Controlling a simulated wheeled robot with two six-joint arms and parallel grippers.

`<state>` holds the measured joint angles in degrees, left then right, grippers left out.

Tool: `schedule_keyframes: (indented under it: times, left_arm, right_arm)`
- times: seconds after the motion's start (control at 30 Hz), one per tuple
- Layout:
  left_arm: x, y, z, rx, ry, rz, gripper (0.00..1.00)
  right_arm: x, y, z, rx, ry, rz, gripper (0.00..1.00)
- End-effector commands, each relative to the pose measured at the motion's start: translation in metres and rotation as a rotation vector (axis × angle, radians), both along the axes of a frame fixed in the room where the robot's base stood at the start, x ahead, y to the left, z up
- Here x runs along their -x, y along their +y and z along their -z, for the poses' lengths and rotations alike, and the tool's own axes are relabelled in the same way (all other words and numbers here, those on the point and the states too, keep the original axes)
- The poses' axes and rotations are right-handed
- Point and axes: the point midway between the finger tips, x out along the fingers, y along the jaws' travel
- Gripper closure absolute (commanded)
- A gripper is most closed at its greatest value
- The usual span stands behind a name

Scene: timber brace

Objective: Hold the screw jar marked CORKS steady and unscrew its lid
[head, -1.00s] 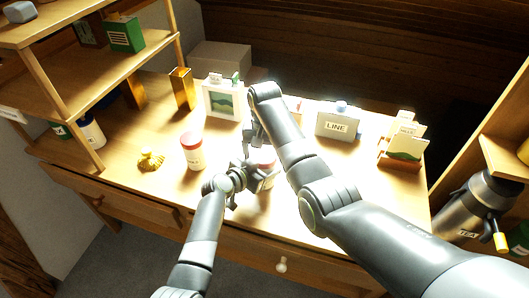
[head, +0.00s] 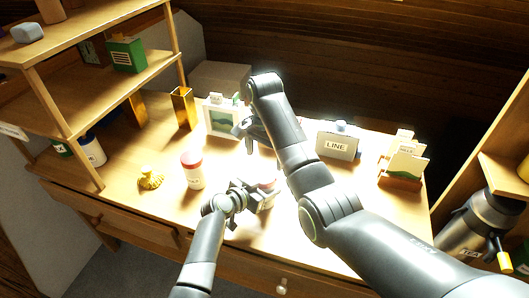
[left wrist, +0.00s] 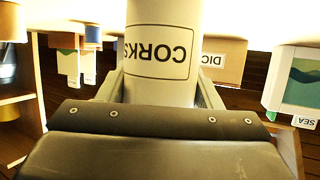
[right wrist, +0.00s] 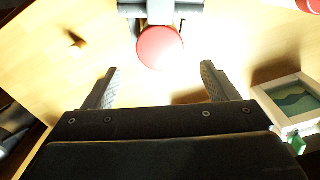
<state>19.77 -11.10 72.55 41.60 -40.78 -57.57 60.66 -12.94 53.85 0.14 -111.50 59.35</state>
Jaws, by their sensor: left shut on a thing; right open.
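The jar marked CORKS (left wrist: 160,50) fills the middle of the left wrist view, white with a dark-framed label that appears upside down. My left gripper (head: 257,197) is shut around its body at the table's front. The jar's red lid (right wrist: 160,47) shows from above in the right wrist view, and partly in the head view (head: 267,183). How tightly it sits cannot be told. My right gripper (right wrist: 160,78) is open and empty, its fingers apart from the lid and pointing toward it. In the head view, my right forearm partly hides the area behind the jar.
Another red-lidded jar (head: 193,171) stands left of the held one, with a yellow ribbed object (head: 151,177) beyond it. Shelves rise at left. The table's front right is clear.

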Motion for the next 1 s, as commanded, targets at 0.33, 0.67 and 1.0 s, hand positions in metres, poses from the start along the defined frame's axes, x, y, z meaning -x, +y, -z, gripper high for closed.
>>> schedule_keyframes:
  times: [0.33,0.67,1.0]
  left_arm:
    - [0.0,0.0,0.0,-0.001,0.001,0.0,1.0]
    - [0.0,0.0,0.0,-0.001,0.001,0.0,1.0]
    - [0.0,0.0,0.0,-0.001,0.001,0.0,1.0]
  right_arm:
    - [0.001,0.0,0.018,0.0,0.004,0.086,0.2]
    - [0.001,0.0,0.065,0.0,0.003,0.084,0.2]
    - [0.0,0.0,0.075,-0.001,-0.001,0.083,0.2]
